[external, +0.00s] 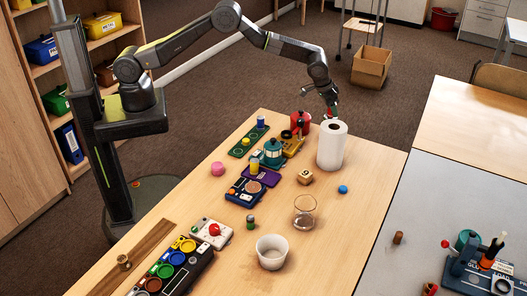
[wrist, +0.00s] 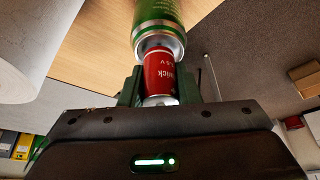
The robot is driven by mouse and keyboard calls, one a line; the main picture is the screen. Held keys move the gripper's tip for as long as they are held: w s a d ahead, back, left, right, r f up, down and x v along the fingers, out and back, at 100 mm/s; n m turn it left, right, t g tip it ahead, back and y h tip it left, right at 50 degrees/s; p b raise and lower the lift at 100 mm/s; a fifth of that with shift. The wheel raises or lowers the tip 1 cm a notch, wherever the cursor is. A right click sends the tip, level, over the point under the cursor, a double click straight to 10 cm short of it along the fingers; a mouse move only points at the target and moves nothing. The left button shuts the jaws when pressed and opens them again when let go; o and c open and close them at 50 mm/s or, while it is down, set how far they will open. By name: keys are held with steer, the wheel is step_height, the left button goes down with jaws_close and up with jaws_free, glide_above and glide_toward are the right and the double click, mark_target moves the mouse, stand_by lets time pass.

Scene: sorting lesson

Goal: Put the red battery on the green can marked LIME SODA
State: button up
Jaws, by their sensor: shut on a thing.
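The red battery (wrist: 158,72) is held between the two fingers of my gripper (wrist: 159,88) in the wrist view, with upside-down white lettering on its side. The green can (wrist: 158,14) lies directly beyond it, its silver rim facing the battery. The battery's far end meets or overlaps that rim in the picture; I cannot tell whether they touch. No LIME SODA lettering is readable. In the external view my gripper (external: 329,110) is just above the paper roll's far side at the table's far end. The can is not clearly visible there.
A white paper roll (external: 332,145) stands close by my gripper; it also shows in the wrist view (wrist: 22,45). A red pot (external: 300,122) and a teal lantern (external: 273,152) stand to the left. A glass (external: 305,211) and white bowl (external: 271,252) are nearer. The table's right side is mostly clear.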

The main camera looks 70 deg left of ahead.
steer(key=shift+f+b, duration=0.15)
steer(key=shift+b, duration=0.15)
steer(key=o, duration=1)
steer(key=shift+o, duration=0.2)
steer(key=shift+s+r, duration=0.1)
steer(key=shift+r, duration=0.35)
steer(key=b+v, duration=0.1)
steer(key=v, duration=1)
steer(key=shift+r+b, duration=0.2)
steer(key=shift+b, duration=0.15)
steer(key=shift+s, duration=0.15)
